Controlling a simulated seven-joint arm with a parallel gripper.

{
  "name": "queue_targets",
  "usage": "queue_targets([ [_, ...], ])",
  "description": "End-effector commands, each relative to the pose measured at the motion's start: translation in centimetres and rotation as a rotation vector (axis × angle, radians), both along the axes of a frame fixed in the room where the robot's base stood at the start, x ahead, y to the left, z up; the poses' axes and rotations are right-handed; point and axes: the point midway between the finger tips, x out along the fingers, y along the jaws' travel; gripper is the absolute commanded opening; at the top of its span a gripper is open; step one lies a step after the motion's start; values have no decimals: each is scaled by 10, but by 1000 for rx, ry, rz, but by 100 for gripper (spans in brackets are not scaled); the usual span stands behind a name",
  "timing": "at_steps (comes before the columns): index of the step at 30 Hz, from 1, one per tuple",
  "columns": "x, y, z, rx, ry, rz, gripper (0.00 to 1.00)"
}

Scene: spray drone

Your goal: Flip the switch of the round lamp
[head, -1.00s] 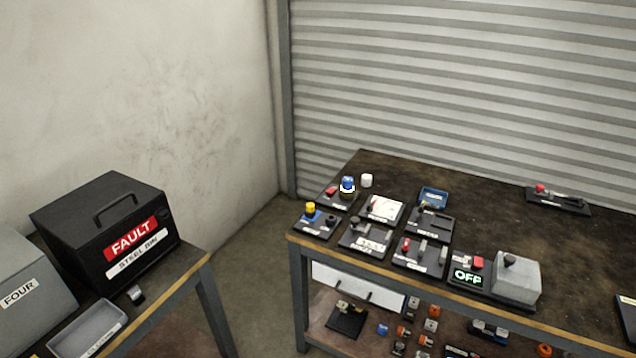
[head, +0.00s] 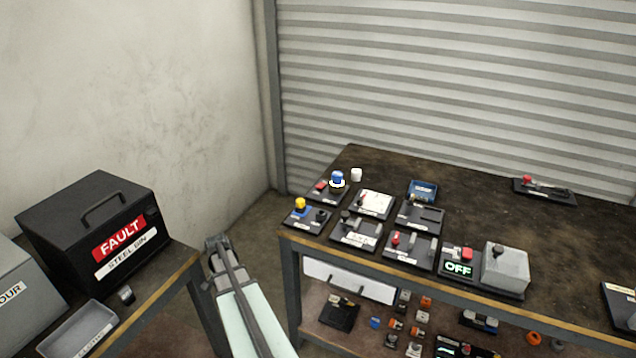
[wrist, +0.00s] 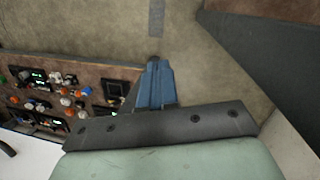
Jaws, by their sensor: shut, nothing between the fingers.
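A blue round-topped lamp (head: 337,178) with a pale glowing ring at its base stands on a dark plate at the back left of the dark worktable (head: 460,190). A small red switch (head: 320,186) sits beside it on the same plate. A yellow round-topped piece (head: 300,204) stands on the panel in front. I cannot tell for certain which one is the round lamp. My gripper (head: 217,243) is left of the worktable's front left corner, apart from the panels. In the wrist view its fingers (wrist: 153,72) are shut and empty, with the floor behind them.
Several switch panels crowd the table's left half, including a lit OFF panel (head: 458,268) beside a grey box (head: 505,266). A lower shelf holds small parts. A black FAULT bin (head: 90,225) stands on the left table. A floor gap separates the tables.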

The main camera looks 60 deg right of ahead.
Motion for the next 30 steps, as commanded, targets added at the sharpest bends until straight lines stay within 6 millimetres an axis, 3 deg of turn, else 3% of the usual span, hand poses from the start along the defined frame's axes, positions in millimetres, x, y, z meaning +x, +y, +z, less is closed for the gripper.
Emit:
queue_targets([
  [1, 7, -27, 14, -16, -15, -21, 0],
  [6, 13, -102, 62, -61, -56, -65, 0],
  [14, 0, -218, 151, -140, -112, -121, 0],
  [24, -58, -355, 285, -254, -156, -192, 0],
  [30, -95, -403, 347, -306, -168, -221, 0],
])
